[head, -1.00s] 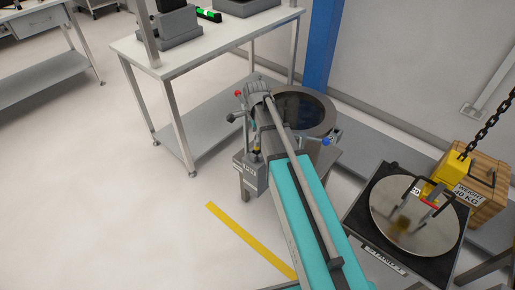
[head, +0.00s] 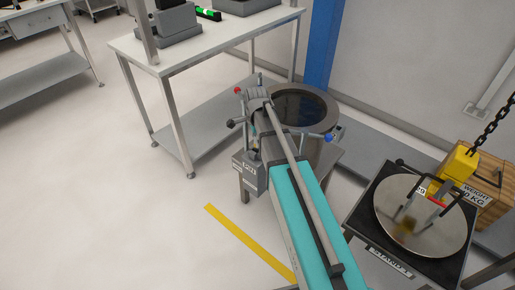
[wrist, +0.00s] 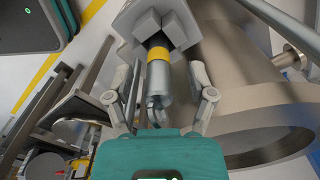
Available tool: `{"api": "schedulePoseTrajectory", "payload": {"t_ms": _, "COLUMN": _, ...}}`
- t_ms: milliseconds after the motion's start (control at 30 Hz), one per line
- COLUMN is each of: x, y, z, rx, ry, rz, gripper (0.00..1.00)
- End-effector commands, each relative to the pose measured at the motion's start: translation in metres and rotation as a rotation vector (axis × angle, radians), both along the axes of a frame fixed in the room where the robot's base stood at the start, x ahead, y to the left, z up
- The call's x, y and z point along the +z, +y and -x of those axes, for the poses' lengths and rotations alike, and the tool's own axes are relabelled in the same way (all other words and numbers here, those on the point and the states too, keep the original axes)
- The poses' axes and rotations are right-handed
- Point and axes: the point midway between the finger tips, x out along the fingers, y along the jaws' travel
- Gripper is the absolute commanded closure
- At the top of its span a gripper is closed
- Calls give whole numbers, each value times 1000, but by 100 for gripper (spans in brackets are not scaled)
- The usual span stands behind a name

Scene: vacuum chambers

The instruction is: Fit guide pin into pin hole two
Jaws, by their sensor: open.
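In the wrist view my gripper (wrist: 166,75) is open, with one finger on each side of a grey cylindrical pin (wrist: 158,82) that has a yellow band. The pin's far end meets a grey blocky fitting. I see a gap between the pin and the right finger; I cannot tell whether the left finger touches it. In the head view a round chamber (head: 325,103) with a dark opening stands in the middle, partly behind my teal arm. My fingers cannot be made out there. I cannot identify pin hole two in either view.
Red (head: 237,90) and blue (head: 328,138) knobs stick out around the chamber. At right a round metal plate (head: 455,235) rests on a black stand, under a yellow block (head: 460,163) on a chain. A white workbench (head: 175,58) stands behind left. The left floor is clear.

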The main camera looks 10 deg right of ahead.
Motion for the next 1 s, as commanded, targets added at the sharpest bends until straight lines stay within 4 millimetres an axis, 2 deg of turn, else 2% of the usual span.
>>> {"api": "schedulePoseTrajectory", "payload": {"t_ms": 100, "x": -5, "y": 0, "z": 0, "rx": 0, "ry": 0, "rz": 0, "gripper": 29}}
{"api": "schedulePoseTrajectory", "payload": {"t_ms": 733, "x": -5, "y": 0, "z": 0, "rx": -1, "ry": 0, "rz": 0, "gripper": 29}}
{"api": "schedulePoseTrajectory", "payload": {"t_ms": 1000, "x": -5, "y": 0, "z": 0, "rx": -1, "ry": 0, "rz": 0, "gripper": 79}}
